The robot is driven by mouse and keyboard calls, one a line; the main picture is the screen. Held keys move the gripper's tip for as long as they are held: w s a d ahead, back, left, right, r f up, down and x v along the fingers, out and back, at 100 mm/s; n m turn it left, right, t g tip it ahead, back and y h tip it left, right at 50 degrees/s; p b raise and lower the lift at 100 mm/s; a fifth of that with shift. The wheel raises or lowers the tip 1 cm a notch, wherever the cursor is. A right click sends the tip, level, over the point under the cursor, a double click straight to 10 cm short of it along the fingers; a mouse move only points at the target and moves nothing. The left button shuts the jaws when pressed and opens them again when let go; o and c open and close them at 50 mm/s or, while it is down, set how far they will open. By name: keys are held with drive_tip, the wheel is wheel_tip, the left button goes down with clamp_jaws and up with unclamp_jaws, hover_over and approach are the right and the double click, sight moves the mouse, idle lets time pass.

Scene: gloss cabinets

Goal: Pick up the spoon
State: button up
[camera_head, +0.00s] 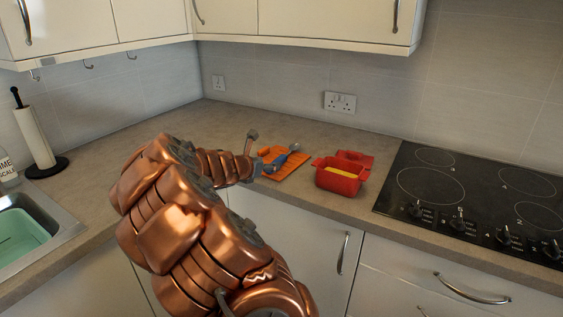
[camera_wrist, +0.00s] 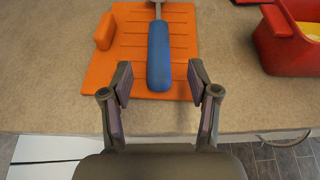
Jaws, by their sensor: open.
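The spoon (camera_head: 282,160) lies on an orange board (camera_head: 297,172) on the counter, its metal bowl pointing away to the back right. In the wrist view its blue handle (camera_wrist: 159,58) points toward me and the bowl is cut off at the top edge. The orange board (camera_wrist: 112,62) has a ridged surface and a raised block at its left. My gripper (camera_wrist: 160,82) is open and empty, with one finger on either side of the handle's near end. I cannot tell the height gap between the fingers and the spoon.
A red pot (camera_head: 341,177) with yellow contents stands right of the board, a red lid (camera_head: 355,159) behind it. A black hob (camera_head: 470,195) lies farther right. A sink (camera_head: 30,235) and a paper towel roll (camera_head: 35,137) are at left. The counter's front edge is close.

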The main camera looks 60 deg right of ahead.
sight(276, 160)
drive_tip(key=shift+r+p+x, duration=0.15)
drive_tip(key=shift+p+x, duration=0.05)
drive_tip(key=shift+x, duration=1.65)
drive_tip(key=shift+r+p+x, duration=0.1)
drive_tip(key=shift+p+x, duration=0.1)
drive_tip(key=shift+x, duration=1.7)
clamp_jaws()
